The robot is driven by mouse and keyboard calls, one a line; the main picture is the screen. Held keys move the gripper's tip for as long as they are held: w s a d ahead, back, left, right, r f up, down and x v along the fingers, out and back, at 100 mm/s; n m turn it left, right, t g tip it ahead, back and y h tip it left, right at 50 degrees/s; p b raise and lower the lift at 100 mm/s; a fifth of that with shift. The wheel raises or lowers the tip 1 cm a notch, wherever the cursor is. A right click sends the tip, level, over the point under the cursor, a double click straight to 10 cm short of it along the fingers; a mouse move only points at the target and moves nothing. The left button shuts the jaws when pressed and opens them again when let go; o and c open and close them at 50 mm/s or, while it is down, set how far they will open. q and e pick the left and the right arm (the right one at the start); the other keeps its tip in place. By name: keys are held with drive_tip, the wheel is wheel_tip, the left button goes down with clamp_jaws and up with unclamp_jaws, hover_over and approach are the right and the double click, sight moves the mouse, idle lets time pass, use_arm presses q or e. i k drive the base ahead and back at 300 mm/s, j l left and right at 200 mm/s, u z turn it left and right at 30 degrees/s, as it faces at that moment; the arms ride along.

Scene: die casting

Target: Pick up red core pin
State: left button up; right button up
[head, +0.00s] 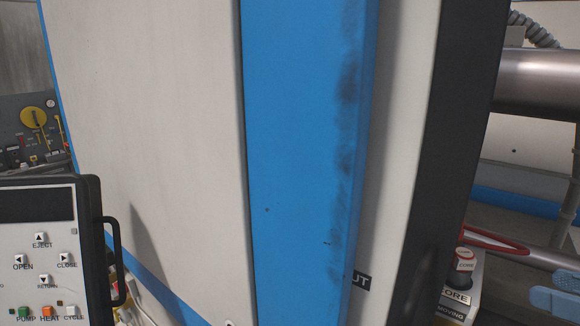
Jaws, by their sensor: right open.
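A short dark-red cylinder (464,259) with a pale lettered label stands at the lower right. It looks like the red core pin, but it is small and partly cut off from clear view. It sits at a white box (458,296) with "ORE" lettering, partly hidden by the dark machine edge. My right gripper (564,250) is at the right edge, with two pale-blue ribbed fingers apart. It is open, nothing shows between the fingers, and it is to the right of the cylinder. My left gripper is not in view.
A large white and blue machine panel (308,150) with a dark edge (455,130) fills the middle. A control pendant (45,250) stands at lower left. A thin red curved bar (498,240) lies beside the cylinder. A thick metal bar (540,80) crosses the upper right.

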sight(460, 266)
drive_tip(key=k, duration=1.45)
